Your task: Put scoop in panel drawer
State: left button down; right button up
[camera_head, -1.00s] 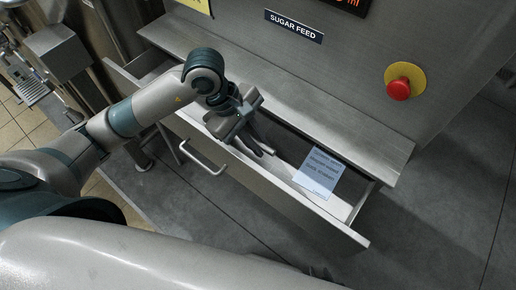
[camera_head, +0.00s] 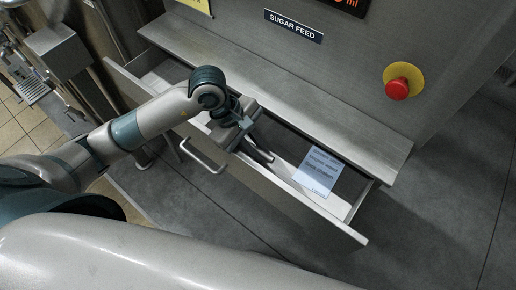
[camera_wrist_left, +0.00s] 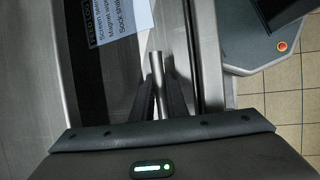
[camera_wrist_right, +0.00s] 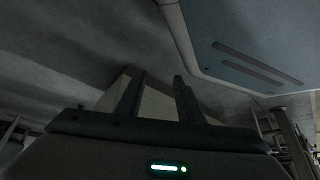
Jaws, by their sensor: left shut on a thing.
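The panel drawer (camera_head: 285,200) is pulled open below the "SUGAR FEED" panel, with its handle (camera_head: 203,158) on the front. My left gripper (camera_head: 262,153) is over the open drawer, its fingers pointing down into it. In the left wrist view it (camera_wrist_left: 158,95) is shut on a grey metal rod, which I take for the scoop's handle (camera_wrist_left: 157,68). The scoop's bowl is hidden, and I cannot tell whether it touches the drawer floor. My right gripper (camera_wrist_right: 157,95) shows only in its wrist view, open, with no held thing visible between its fingers.
A printed card (camera_head: 318,172) lies at the drawer's right part. A steel ledge (camera_head: 290,95) overhangs the back of the drawer. A red emergency button (camera_head: 398,88) is on the panel. Bare floor (camera_head: 430,220) lies at the right.

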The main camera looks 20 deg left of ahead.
pick_arm(q)
jog(key=c, duration=2)
grip_release()
